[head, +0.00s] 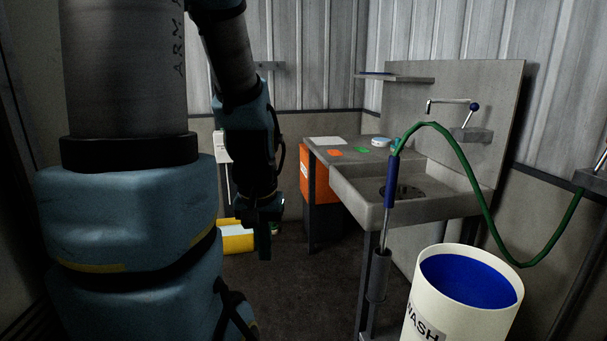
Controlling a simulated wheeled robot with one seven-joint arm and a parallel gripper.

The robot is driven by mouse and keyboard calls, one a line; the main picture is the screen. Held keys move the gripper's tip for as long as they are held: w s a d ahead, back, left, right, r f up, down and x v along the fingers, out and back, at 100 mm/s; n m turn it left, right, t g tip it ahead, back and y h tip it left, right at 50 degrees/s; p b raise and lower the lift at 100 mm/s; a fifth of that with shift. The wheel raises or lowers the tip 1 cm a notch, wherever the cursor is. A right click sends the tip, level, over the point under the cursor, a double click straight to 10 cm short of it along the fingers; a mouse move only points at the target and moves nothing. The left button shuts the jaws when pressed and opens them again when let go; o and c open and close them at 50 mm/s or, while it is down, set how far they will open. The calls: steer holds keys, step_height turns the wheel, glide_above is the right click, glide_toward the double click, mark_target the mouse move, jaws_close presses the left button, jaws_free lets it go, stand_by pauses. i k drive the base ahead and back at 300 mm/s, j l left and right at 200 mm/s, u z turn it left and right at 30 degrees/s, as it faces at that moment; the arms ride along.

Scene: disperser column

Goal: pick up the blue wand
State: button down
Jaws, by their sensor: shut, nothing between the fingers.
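The blue wand (389,189) stands upright at the front of the sink, right of the picture's middle. It has a blue grip and a thin metal rod, and its lower end sits in a dark tubular holder (379,275). A green hose (473,180) runs from its top, arches over the basin and hangs down to the right. My gripper (264,246) points down, shut and empty, to the left of the wand and well apart from it.
The grey sink (439,202) has a counter with small coloured items at its left. A white bucket (452,317) with a blue inside stands front right. An orange cabinet (320,178) is under the counter. A yellow box (237,240) lies on the floor behind my gripper. Dark floor between is clear.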

mark_target(392, 182)
steer(key=i+j+z, duration=0.1)
steer(key=z, duration=0.3)
steer(key=i+j+z, duration=0.1)
steer(key=z, duration=0.3)
steer(key=j+z, duration=0.4)
steer(key=i+j+z, duration=0.1)
steer(key=j, duration=0.25)
steer(key=i+j+z, duration=0.1)
steer(key=j, duration=0.3)
steer(key=i+j, duration=0.2)
steer(key=j, duration=0.2)
steer(key=i+j+z, duration=0.15)
steer(key=j, duration=0.2)
steer(key=i+j+z, duration=0.1)
steer(key=j, duration=0.3)
steer(key=i+j, duration=0.2)
steer(key=j, duration=0.2)
